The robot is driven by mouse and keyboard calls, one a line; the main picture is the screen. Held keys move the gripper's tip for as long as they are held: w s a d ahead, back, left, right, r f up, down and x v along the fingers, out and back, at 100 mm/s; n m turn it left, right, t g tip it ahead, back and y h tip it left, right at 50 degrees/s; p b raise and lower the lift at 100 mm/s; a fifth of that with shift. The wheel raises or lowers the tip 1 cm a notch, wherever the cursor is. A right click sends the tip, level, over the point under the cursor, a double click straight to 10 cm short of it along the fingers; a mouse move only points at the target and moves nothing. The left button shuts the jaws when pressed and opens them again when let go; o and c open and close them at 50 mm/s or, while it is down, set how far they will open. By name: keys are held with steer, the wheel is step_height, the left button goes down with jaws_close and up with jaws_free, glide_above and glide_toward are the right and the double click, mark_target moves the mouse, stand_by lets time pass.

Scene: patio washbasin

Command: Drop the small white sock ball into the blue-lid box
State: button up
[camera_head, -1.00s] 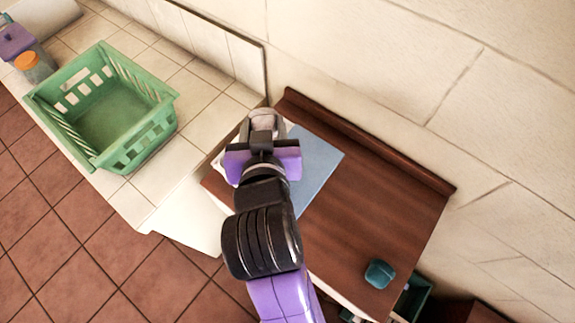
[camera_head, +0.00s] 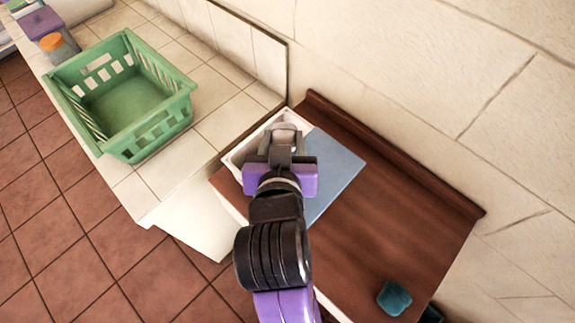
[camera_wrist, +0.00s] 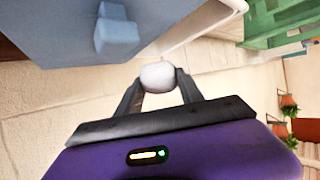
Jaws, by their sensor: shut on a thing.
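My gripper (camera_head: 285,138) is shut on the small white sock ball (camera_wrist: 158,76), which shows between the two fingertips in the wrist view. In the head view the gripper hides most of the ball. The white box (camera_head: 240,153) stands on the brown wooden table, with its blue lid (camera_head: 335,165) lying to the right of its opening. The gripper appears over the box opening in the head view; its height above the rim is hard to tell. In the wrist view the blue lid (camera_wrist: 60,30) is at the upper left.
A green basket (camera_head: 125,105) stands on the tiled counter at left, with a jar with an orange lid (camera_head: 60,47) behind it. A teal object (camera_head: 394,298) lies near the table's (camera_head: 400,220) front right. A wall runs behind the table.

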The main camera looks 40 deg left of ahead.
steer(key=o, duration=1.4)
steer(key=b+v, duration=0.1)
steer(key=v, duration=0.7)
